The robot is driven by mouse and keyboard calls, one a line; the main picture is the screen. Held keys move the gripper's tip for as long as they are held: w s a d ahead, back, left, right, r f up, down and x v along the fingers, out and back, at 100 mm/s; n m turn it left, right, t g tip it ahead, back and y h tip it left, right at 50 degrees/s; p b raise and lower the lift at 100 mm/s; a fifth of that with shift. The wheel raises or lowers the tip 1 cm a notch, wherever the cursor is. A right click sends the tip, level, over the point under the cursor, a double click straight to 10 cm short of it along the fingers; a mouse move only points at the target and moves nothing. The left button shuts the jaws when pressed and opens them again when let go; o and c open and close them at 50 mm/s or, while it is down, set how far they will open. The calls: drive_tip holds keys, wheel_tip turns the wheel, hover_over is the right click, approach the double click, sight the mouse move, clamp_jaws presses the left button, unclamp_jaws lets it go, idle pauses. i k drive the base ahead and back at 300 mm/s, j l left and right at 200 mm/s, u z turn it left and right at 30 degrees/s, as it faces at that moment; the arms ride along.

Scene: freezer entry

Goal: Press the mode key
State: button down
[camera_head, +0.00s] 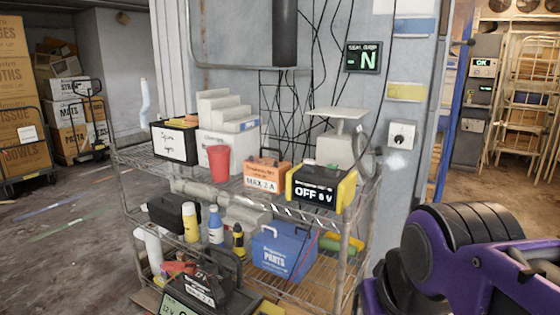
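A yellow and black charger-like box (321,187) stands at the right end of the shelf's upper tier, with a display reading "OFF 6 V" (314,194). Another dark unit (195,290) with a handle and a partly cut-off pale green display (178,306) sits low at the bottom edge. A wall display (363,57) reads "-N". No key marked as mode can be made out on any of these. My purple and black arm fills the lower right, to the right of the shelf. My gripper is not in view.
The wire shelf (343,262) also holds an orange "MAX 2 A" box (267,172), a red cup (218,163), a scale (340,137), bottles and a blue parts box (285,250). A wall switch (402,135) is right of it. Floor at left is mostly clear.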

sight(307, 162)
drive_tip(key=i+l, duration=0.2)
drive_tip(key=l, duration=0.2)
drive_tip(key=i+l, duration=0.15)
drive_tip(key=l, duration=0.25)
drive_tip(key=i+l, duration=0.2)
drive_tip(key=l, duration=0.2)
drive_tip(key=i+l, duration=0.15)
drive_tip(key=l, duration=0.25)
drive_tip(key=u, duration=1.5)
